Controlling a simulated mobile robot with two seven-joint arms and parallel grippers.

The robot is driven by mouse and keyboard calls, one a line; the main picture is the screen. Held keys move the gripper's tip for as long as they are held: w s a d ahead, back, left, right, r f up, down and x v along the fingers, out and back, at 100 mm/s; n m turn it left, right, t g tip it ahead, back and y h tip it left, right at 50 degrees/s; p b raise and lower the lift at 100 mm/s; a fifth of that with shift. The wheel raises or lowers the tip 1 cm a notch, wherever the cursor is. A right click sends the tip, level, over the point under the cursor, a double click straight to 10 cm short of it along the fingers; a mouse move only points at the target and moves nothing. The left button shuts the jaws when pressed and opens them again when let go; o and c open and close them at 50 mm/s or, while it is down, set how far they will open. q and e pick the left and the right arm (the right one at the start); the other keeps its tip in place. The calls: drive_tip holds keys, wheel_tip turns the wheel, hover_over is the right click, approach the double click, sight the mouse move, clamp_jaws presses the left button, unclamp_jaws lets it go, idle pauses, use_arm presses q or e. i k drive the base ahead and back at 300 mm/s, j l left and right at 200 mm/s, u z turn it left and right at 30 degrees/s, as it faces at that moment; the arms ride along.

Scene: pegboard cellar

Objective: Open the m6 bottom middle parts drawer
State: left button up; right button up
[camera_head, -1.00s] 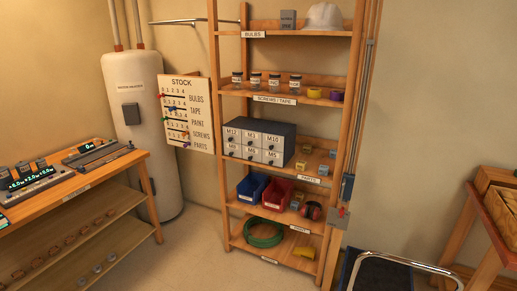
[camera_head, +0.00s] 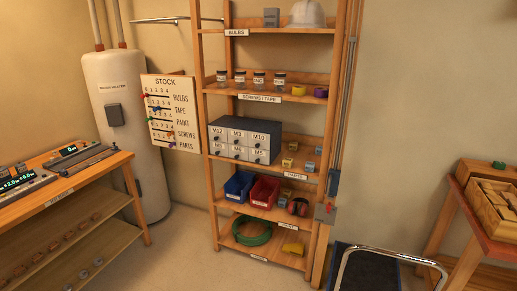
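The parts drawer cabinet (camera_head: 277,139) is a dark grey box with pale drawer fronts in two rows of three. It stands on the middle shelf of the wooden rack. The top row reads M12, M3 and M10; the bottom labels are too small to read surely. The bottom middle drawer (camera_head: 237,153) has a small dark knob and looks shut, flush with its neighbours. Neither of my grippers is in view.
The wooden rack (camera_head: 210,185) also holds jars, tape, blue and red bins and a green hose. A cart with a metal handle (camera_head: 395,256) stands at the lower right. A workbench (camera_head: 115,165) stands left, a red-topped table (camera_head: 463,205) right. Floor before the rack looks clear.

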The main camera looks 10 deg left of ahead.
sight(235, 151)
drive_tip(key=i+j, duration=0.9)
drive_tip(key=i, duration=0.15)
